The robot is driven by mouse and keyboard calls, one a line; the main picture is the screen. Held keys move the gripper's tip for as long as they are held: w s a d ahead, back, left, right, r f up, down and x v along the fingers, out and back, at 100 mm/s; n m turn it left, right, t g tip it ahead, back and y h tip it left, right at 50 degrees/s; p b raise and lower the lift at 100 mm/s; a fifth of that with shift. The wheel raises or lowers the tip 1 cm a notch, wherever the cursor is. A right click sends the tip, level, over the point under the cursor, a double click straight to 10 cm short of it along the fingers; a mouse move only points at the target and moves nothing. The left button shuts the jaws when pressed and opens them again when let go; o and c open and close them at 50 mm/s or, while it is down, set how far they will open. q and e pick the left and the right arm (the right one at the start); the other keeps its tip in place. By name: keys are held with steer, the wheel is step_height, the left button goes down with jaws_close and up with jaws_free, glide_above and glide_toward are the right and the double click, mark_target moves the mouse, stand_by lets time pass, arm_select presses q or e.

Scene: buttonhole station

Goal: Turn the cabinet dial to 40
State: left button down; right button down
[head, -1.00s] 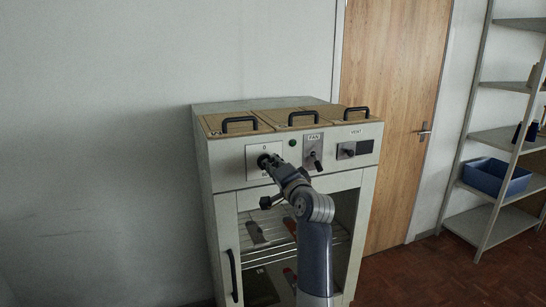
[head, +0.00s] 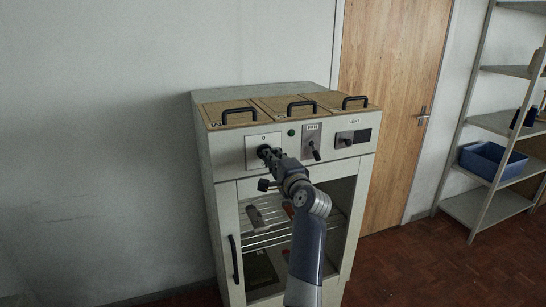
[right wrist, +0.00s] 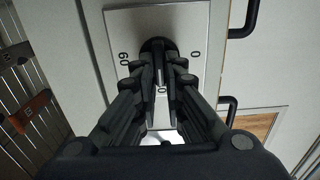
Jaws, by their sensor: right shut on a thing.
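The cabinet dial (right wrist: 157,48) is a black round knob on a pale square plate (right wrist: 190,20), seen in the right wrist view. The plate has a 0 on the right, a 60 on the left and a mark below that the fingers partly hide. My right gripper (right wrist: 161,70) is shut on the dial, one finger on each side of its grip. In the head view the same plate (head: 251,143) is at the cabinet's (head: 205,185) upper left. My right gripper (head: 266,153) covers most of the dial there. The dial's pointer reading cannot be told. My left gripper is not in view.
A FAN switch (head: 312,145) and a VENT knob (head: 345,139) sit right of the dial. Black-handled lids (head: 240,112) are on top. Below is an open-looking compartment with a wire rack (head: 270,238). A shelf with a blue bin (head: 490,162) stands at right.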

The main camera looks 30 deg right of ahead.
steer(key=c, duration=1.7)
jaws_free()
steer(key=v, duration=0.7)
steer(key=shift+s, duration=0.25)
